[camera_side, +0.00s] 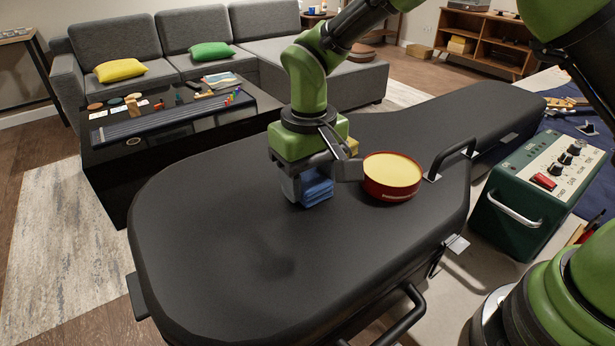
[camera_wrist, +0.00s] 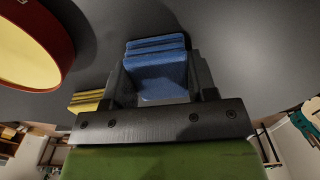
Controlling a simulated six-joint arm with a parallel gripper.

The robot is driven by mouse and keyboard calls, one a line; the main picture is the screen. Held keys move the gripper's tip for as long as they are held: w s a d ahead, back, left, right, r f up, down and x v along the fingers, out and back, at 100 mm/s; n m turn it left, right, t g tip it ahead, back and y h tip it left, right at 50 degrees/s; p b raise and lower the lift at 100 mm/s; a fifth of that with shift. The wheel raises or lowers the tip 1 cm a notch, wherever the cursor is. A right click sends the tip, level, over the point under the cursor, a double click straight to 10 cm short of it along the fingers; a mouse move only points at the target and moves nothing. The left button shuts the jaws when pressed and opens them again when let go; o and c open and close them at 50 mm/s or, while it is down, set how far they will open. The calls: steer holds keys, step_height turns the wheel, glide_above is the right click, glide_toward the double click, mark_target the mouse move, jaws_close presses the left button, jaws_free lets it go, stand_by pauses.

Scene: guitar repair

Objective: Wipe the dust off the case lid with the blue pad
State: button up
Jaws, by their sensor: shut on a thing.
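The case lid (camera_side: 215,215) is the broad black top of a guitar case, and it also fills the background of the wrist view (camera_wrist: 245,60). My gripper (camera_side: 310,182) points down over the middle of the lid. It is shut on the blue pad (camera_side: 318,192), whose layered lower edge shows below the fingers. In the wrist view the blue pad (camera_wrist: 157,72) sits between both fingers. The pad is at or very near the lid; I cannot tell if it touches. A faint dull patch (camera_side: 275,262) shows on the lid in front; I cannot tell whether it is dust or shadow.
A red round tin with a yellow top (camera_side: 392,176) stands on the lid close right of my gripper. A yellow pad (camera_side: 352,146) sits just behind. A metal-cornered handle (camera_side: 452,158) rises at the lid's right edge, beside a green amplifier box (camera_side: 530,190). The lid's front left is clear.

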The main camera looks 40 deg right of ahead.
steer(key=shift+r, duration=4.05)
steer(key=shift+d, duration=0.1)
